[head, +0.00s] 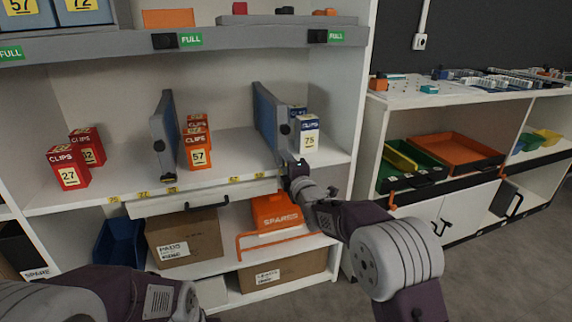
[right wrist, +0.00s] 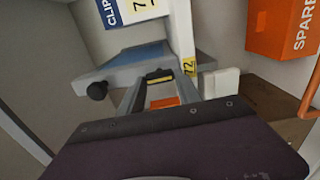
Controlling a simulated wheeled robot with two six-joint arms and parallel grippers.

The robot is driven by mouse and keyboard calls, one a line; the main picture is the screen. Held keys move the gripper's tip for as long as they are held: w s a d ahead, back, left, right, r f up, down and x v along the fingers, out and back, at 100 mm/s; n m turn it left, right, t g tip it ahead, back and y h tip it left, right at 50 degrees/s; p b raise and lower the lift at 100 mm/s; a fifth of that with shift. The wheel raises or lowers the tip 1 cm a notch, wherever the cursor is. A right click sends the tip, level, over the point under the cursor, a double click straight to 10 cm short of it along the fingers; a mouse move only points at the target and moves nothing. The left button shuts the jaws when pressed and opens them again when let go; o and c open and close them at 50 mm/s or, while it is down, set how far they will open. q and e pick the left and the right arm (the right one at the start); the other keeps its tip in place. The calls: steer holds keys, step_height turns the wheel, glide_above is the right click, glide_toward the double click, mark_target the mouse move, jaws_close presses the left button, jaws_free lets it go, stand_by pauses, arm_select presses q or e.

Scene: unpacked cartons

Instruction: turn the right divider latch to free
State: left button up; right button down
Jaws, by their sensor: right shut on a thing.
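The right divider (head: 270,120) is a blue-grey upright panel on the middle shelf, with a dark round knob. In the right wrist view, the divider (right wrist: 125,68) shows with its black knob. My right gripper (head: 290,166) is at the divider's lower front end, at the shelf edge. In the right wrist view, my right gripper (right wrist: 160,82) is shut on the right divider latch (right wrist: 160,75), a small black and yellow piece between the fingertips. The gripper hides the latch in the head view. Its turned position is hard to tell. My left gripper is out of view.
The left divider (head: 164,133) stands between red clip boxes (head: 69,167) and orange clip boxes (head: 197,150). A blue-and-white clip box (head: 308,134) stands close right of the right divider. Below are a drawer front (head: 190,200) and an orange spares bin (head: 275,213).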

steer(key=c, duration=0.8)
jaws_free()
steer(key=shift+c, duration=0.2)
steer(key=shift+s, duration=0.1)
steer(key=p+v, duration=0.2)
steer(key=v, duration=0.7)
steer(key=shift+p, duration=0.35)
